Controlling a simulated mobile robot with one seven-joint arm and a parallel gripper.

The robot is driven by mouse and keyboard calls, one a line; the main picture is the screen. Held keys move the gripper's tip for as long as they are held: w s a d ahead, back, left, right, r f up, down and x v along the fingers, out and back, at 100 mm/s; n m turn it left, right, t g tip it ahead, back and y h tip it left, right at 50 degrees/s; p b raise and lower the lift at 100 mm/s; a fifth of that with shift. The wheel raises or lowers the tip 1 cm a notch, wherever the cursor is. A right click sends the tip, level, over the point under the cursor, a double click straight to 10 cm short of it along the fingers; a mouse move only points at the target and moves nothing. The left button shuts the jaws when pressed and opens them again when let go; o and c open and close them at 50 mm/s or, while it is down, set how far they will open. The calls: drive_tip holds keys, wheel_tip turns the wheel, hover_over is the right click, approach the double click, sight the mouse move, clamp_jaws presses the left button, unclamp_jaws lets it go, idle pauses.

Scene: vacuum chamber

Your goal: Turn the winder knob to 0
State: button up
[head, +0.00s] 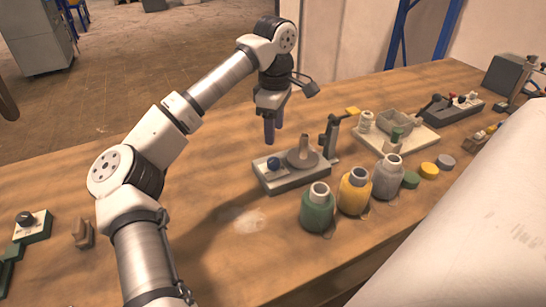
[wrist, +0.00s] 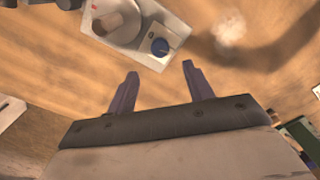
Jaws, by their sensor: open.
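What looks like the winder (head: 292,178) is a grey-white base with a dark cone-shaped piece on top and a small blue knob (head: 273,163) at its left end. In the wrist view the winder (wrist: 126,42) is at the top, with the blue knob (wrist: 159,46) at its near corner. My gripper (head: 269,140) is open and empty, pointing down above the table near the knob end. In the wrist view my fingertips (wrist: 160,69) are apart, with the knob just beyond them and not between them. The knob's scale is too small to read.
Green (head: 317,208), yellow (head: 354,190) and grey (head: 387,178) bottles stand just right of the winder. A tray (head: 420,138) with small items lies behind them. Another dark knob (head: 25,218) sits on a white plate at far left. A large white surface (head: 480,230) fills the right foreground.

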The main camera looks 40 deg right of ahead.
sight(274, 161)
wheel_tip(274, 161, down, 10)
drive_tip(key=shift+f+p, duration=0.2)
drive_tip(key=shift+p, duration=0.65)
drive_tip(key=c, duration=1)
